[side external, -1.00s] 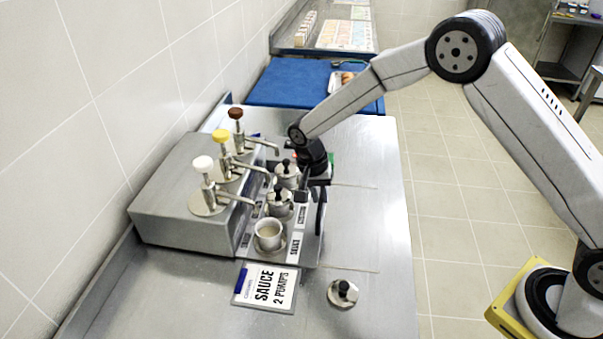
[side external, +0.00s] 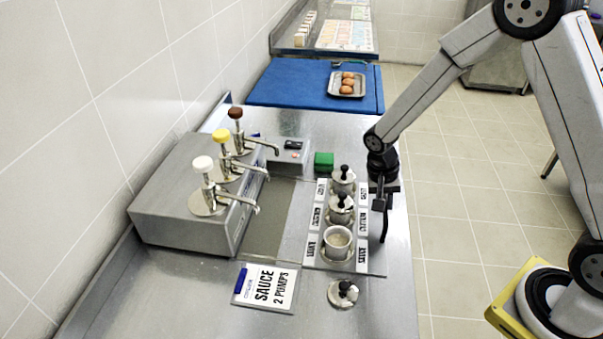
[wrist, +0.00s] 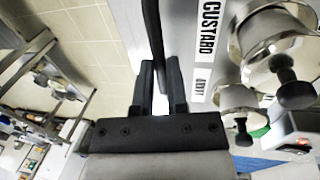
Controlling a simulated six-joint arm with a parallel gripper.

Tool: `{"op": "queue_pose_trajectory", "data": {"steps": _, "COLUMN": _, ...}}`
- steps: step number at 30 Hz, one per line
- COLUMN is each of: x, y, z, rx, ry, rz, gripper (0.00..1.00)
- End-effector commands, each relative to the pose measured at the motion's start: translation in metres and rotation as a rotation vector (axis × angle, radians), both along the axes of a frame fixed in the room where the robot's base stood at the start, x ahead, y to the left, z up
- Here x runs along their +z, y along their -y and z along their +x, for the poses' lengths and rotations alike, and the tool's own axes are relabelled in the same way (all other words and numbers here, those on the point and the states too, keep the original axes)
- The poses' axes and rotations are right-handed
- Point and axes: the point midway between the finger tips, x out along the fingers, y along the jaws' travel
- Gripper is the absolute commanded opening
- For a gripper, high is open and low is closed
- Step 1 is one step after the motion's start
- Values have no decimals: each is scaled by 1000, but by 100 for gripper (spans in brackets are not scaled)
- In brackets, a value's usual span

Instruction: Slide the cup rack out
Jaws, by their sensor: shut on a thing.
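The cup rack (side external: 376,264) is a flat metal plate on the counter, to the right of the pumps with a gap between. It holds a row of three metal cups. The nearest cup (side external: 337,244) is open with something pale inside; the other two (side external: 340,210) (side external: 343,180) have lids with black knobs. My gripper (side external: 384,190) is at the rack's right edge, shut on its black handle (side external: 384,226). In the wrist view the handle (wrist: 153,35) runs between my fingers (wrist: 160,90), beside the rack's CUSTARD label.
The pump dispenser (side external: 180,190) with white, yellow and brown tops stands at left. A loose lid (side external: 342,293) and a SAUCE 2 PUMPS card (side external: 267,286) lie in front. A green block (side external: 324,161) and grey device (side external: 290,155) are behind. The counter's right edge is close.

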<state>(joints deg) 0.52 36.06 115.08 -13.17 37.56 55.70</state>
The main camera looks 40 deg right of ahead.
Motion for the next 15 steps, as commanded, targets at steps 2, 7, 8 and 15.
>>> {"op": "queue_pose_trajectory", "data": {"steps": 2, "x": 0, "y": 2, "z": -2, "rx": 0, "ry": -1, "rz": 1, "gripper": 0}}
{"op": "queue_pose_trajectory", "data": {"steps": 7, "x": 0, "y": 2, "z": -3, "rx": 0, "ry": -1, "rz": 1, "gripper": 0}}
{"op": "queue_pose_trajectory", "data": {"steps": 8, "x": 0, "y": 2, "z": -2, "rx": 0, "ry": -1, "rz": 1, "gripper": 0}}
{"op": "queue_pose_trajectory", "data": {"steps": 15, "x": 0, "y": 2, "z": -2, "rx": 0, "ry": -1, "rz": 1, "gripper": 49}}
